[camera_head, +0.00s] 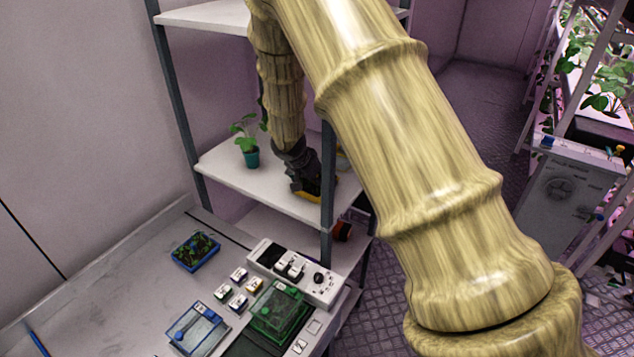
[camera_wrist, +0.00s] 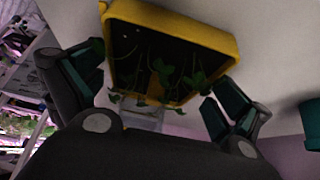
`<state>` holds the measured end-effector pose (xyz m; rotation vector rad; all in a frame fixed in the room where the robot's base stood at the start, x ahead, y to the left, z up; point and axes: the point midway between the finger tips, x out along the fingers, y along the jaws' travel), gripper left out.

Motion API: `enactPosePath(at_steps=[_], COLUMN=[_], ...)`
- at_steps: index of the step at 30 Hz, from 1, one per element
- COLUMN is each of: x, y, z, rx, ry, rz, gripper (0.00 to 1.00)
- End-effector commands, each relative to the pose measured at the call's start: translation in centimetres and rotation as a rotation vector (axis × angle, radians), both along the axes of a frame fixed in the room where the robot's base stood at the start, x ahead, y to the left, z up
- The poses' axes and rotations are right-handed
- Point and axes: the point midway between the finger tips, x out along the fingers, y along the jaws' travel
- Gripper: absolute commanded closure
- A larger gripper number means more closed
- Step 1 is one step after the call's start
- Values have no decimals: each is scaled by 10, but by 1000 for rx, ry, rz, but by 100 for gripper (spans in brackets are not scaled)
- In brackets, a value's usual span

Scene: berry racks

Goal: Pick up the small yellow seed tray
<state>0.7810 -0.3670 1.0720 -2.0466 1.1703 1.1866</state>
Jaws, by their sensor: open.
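The small yellow seed tray (camera_wrist: 215,38) fills the upper middle of the wrist view, with small green seedlings inside. In the head view a bit of yellow (camera_head: 314,197) shows at my gripper on the white middle shelf (camera_head: 225,165); most of the tray is hidden there. My gripper (camera_wrist: 152,96) is open, with one dark finger at each side of the tray in the wrist view. I cannot tell whether either finger touches it. In the head view my gripper (camera_head: 303,180) is low over the shelf, near its front post.
A potted plant (camera_head: 250,157) stands left of my gripper on the same shelf; its teal pot (camera_wrist: 311,122) shows at the wrist view's right edge. A rack post (camera_head: 327,190) is close by. The bench below holds a blue tray (camera_head: 196,251), a green box (camera_head: 278,311) and a white device (camera_head: 300,275).

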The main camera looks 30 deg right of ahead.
Motion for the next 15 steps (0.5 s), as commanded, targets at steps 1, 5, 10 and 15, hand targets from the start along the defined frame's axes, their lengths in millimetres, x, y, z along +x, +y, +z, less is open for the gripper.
enactPosePath(at_steps=[1,5,10,15], x=[0,0,0,0], y=[0,0,-1,-1], z=[0,-1,-1,-1], rx=[0,0,0,0], ry=[0,0,0,0], rz=[0,0,-1,-1], gripper=[0,0,18,39])
